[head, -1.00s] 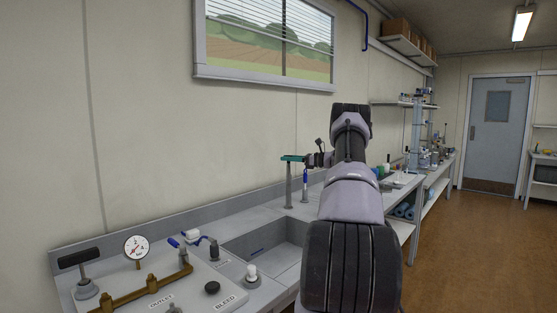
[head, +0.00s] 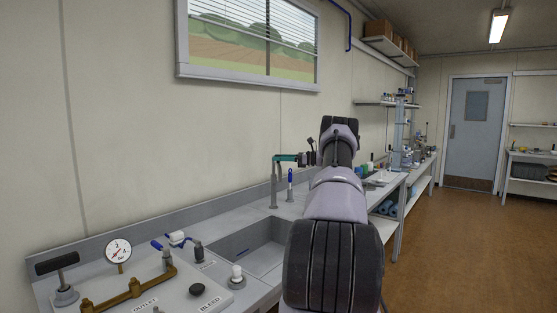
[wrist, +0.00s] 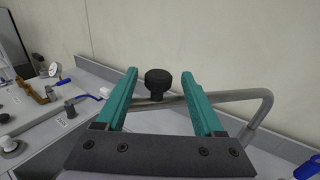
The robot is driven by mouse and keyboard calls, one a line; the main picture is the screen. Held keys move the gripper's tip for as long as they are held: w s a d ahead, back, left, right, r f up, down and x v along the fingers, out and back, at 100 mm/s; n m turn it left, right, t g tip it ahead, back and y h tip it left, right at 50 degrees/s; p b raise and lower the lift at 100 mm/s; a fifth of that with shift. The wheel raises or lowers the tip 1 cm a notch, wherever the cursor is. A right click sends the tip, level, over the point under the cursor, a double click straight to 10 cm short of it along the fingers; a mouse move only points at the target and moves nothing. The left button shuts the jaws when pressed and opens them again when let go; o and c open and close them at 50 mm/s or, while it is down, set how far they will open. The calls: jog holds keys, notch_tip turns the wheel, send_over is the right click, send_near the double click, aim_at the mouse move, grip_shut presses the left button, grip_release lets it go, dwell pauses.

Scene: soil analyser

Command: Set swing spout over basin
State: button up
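The swing spout is a grey metal pipe; its upright (head: 274,188) stands at the back of the bench beside the basin (head: 233,243). In the wrist view the spout (wrist: 238,96) bends over and its arm runs left behind my fingers, with a black knob (wrist: 158,84) on it. My gripper (wrist: 160,74) has teal fingers spread apart, one on each side of the knob, with gaps visible. In the head view my gripper (head: 288,158) is at the top of the spout. The basin is mostly hidden in the wrist view, so I cannot tell how the spout's end lies over it.
A blue-handled tap (head: 290,184) stands right of the spout. The panel at front left carries a pressure gauge (head: 118,251), brass pipework (head: 137,289) and a black-handled valve (head: 58,263). The wall is close behind the spout. Open floor (head: 430,245) lies to the right.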

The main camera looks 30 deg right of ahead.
jog(key=shift+a, duration=0.15)
jog(key=v, duration=1)
jog(key=shift+s+d, duration=0.2)
jog(key=shift+d, duration=0.05)
